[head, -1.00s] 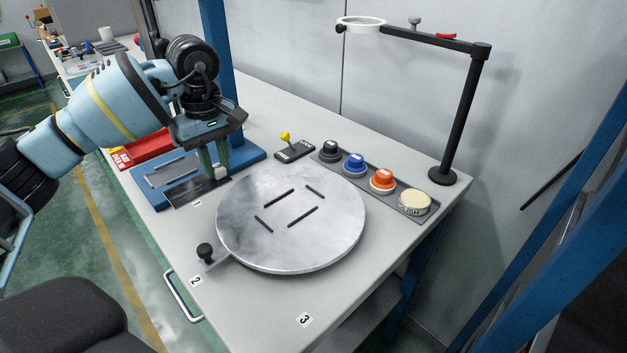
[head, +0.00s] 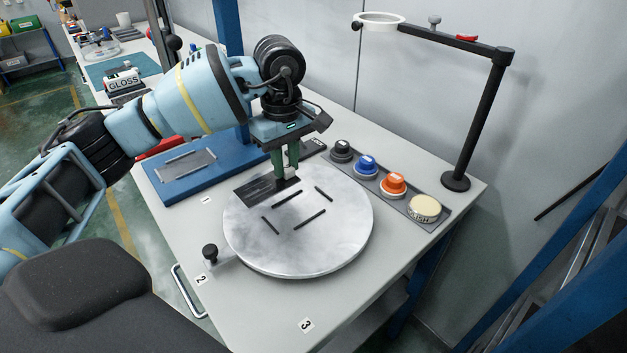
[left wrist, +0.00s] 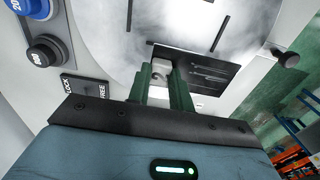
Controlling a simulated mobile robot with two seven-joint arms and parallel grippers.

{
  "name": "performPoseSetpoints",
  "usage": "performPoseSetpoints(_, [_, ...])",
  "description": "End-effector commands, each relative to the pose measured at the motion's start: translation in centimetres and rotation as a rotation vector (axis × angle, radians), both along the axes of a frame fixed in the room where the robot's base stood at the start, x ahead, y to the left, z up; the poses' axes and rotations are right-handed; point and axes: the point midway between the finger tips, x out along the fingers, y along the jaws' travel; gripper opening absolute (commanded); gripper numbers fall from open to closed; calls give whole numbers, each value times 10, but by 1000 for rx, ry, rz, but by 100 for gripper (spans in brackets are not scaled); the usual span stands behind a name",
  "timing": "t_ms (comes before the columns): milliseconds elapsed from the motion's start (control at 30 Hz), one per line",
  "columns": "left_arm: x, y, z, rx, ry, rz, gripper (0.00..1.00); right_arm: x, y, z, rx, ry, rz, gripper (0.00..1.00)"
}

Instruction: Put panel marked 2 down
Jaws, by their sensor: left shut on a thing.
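My left gripper (head: 287,180) is shut on a dark, thin rectangular panel (head: 258,192). The panel is over the back-left part of the round grey metal disc (head: 335,240), beside the dark slots in its top. I cannot tell whether it touches the disc. In the left wrist view the gripper's green fingers (left wrist: 166,88) hold the dark panel (left wrist: 208,75) by a light block, with the disc (left wrist: 185,22) beyond. No number is readable on the panel. A label "2" (head: 201,279) is on the table near the disc's black knob (head: 210,252). My right gripper is not in view.
A blue tray (head: 170,193) with a grey plate (head: 187,164) lies behind and left of the disc. A row of knobs, including blue (head: 366,165) and orange (head: 393,184) ones, and a black lamp stand (head: 478,125) are at right. The front tabletop is clear.

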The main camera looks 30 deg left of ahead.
Motion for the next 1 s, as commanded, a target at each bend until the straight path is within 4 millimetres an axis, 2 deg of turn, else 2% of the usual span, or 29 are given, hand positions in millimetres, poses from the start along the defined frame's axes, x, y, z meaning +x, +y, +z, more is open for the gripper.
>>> performPoseSetpoints(33, [3,-13,2,0,-2,-4,0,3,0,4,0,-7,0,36])
performPoseSetpoints(100, [7,-28,1,0,-2,-4,0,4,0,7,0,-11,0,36])
performPoseSetpoints(300, [13,-55,-4,0,-1,-1,0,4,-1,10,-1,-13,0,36])
performPoseSetpoints(567, [14,-59,-7,1,1,2,0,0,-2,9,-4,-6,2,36])
performPoseSetpoints(867, [14,-59,-37,1,1,2,0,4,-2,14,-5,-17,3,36])
performPoseSetpoints(1000, [14,-59,-41,1,0,1,0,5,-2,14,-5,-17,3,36])
